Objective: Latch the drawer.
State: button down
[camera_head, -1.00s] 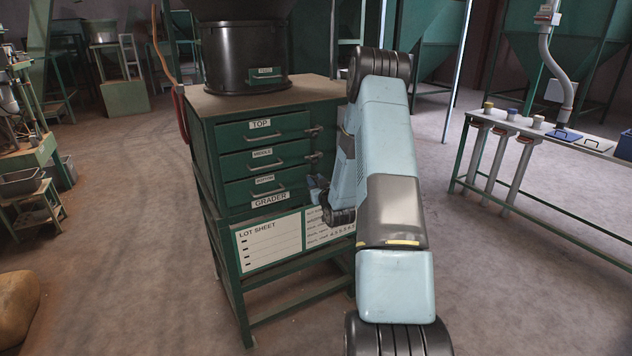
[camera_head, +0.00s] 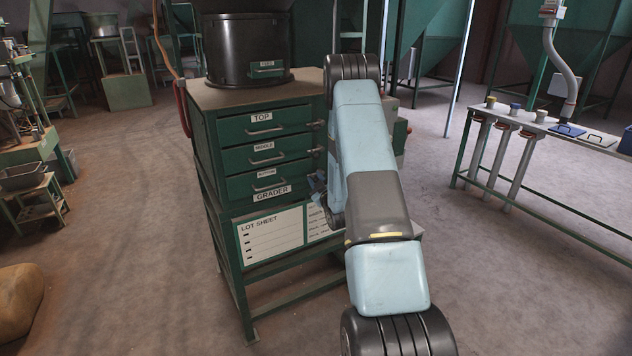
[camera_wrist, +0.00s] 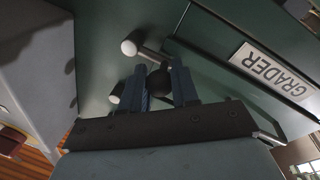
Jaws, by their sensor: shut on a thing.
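The green grader cabinet (camera_head: 200,150) has a top drawer (camera_head: 283,122), a middle drawer (camera_head: 283,149) and a bottom drawer (camera_head: 283,177), all looking pushed in. Dark latches show at the right edge of the top drawer (camera_head: 318,124) and the middle drawer (camera_head: 315,151). My gripper (camera_head: 318,186) is at the bottom drawer's right edge, partly hidden by my arm. In the wrist view, my gripper (camera_wrist: 160,86) has its fingers shut around a dark latch part (camera_wrist: 158,83). A pale ball knob on a short grey lever (camera_wrist: 129,47) shows just beyond the fingers.
A black round feed bin (camera_head: 245,50) stands on the cabinet. A lot sheet board (camera_head: 270,238) hangs below the drawers. A bench with tubes (camera_head: 545,130) stands at right. The floor between cabinet and bench is open.

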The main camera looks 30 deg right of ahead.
jog(key=shift+a+f, duration=0.1)
jog(key=shift+a, duration=0.05)
jog(key=c, duration=0.9)
grip_release()
jog(key=s+a+f, duration=0.1)
jog(key=s, duration=1.2)
jog(key=shift+s+f, duration=0.25)
jog(key=shift+s, duration=0.1)
jog(key=shift+a, duration=0.1)
